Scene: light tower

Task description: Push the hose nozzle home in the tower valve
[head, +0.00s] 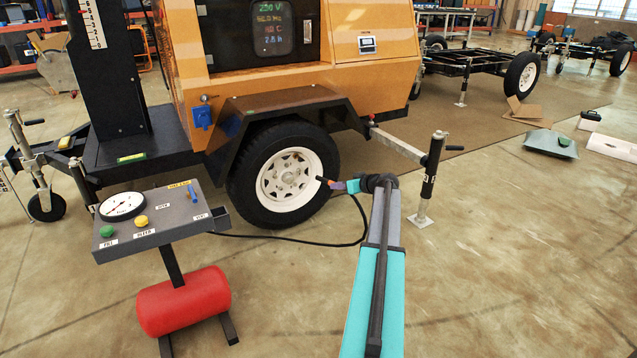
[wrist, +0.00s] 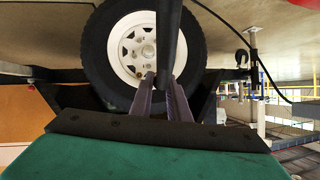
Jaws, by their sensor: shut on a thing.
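My gripper (head: 338,185) is shut on the dark hose nozzle (head: 322,180), just right of the tower's tyre (head: 250,178) in the head view. The nozzle tip points left towards the white wheel rim (head: 290,178). In the wrist view the nozzle (wrist: 168,42) stands dark between the two finger ends of my gripper (wrist: 164,80), in front of the white rim (wrist: 135,58). The nozzle covers part of the rim. The tower valve cannot be made out, and I cannot tell whether the nozzle touches it.
A black hose (head: 290,241) runs low from the grey inflator console (head: 158,222) to the nozzle. The console has a gauge (head: 122,206) and stands over a red tank (head: 184,301). A black-and-silver jack leg (head: 430,180) stands right of my gripper.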

